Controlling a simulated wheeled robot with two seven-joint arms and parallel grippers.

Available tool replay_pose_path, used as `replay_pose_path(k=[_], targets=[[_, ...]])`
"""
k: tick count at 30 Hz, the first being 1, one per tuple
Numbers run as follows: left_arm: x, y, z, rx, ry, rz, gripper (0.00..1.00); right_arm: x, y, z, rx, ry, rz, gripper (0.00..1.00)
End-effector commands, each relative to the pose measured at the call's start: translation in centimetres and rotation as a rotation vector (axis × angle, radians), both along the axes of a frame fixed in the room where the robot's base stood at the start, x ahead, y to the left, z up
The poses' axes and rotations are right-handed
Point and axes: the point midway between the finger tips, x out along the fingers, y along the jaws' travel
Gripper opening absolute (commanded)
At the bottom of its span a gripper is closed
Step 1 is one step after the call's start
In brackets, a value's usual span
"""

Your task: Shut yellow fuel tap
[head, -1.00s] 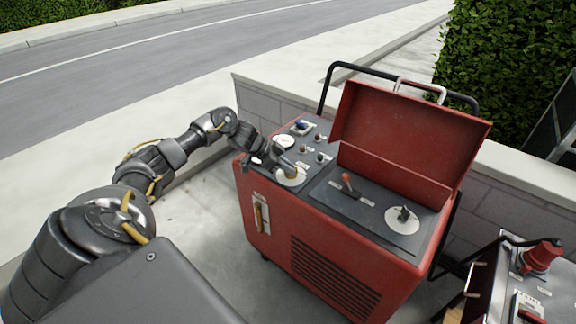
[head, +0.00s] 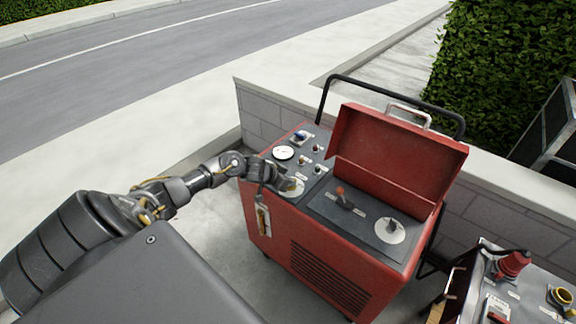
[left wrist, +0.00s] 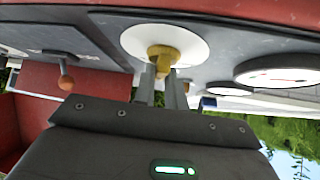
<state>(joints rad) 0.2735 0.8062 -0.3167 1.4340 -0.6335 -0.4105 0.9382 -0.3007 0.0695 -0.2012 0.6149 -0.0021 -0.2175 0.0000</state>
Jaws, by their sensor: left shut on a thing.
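The yellow fuel tap (left wrist: 163,54) is a small yellow knob on a round white disc (left wrist: 188,42), seen from close up in the left wrist view. In the head view the disc (head: 297,189) lies on the left panel of the red machine, partly hidden by my gripper. My left gripper (head: 285,184) reaches it from the left. In the left wrist view the fingers of my left gripper (left wrist: 165,78) are shut on the tap. The tap's exact angle is hard to tell. My right gripper is not in view.
The red machine (head: 325,262) has an open lid (head: 395,150), a red-tipped lever (head: 341,194) and a second white dial with a dark knob (head: 390,230). A pressure gauge (head: 283,153) sits behind the tap. Another unit (head: 535,290) stands at lower right. A low wall (head: 490,210) runs behind.

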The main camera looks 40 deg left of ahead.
Motion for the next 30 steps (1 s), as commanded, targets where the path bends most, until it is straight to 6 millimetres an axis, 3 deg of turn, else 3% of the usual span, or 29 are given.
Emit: replay_pose_path(k=[1,9,30], targets=[[-0.1,-0.2,0.8,-0.004,0.004,0.047,0.00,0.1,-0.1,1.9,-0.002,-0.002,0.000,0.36],[-0.1,-0.5,0.4,-0.004,0.005,0.305,0.00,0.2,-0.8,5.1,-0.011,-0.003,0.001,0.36],[0.3,-1.1,0.0,0.000,0.004,0.888,0.00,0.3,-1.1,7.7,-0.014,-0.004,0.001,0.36]])
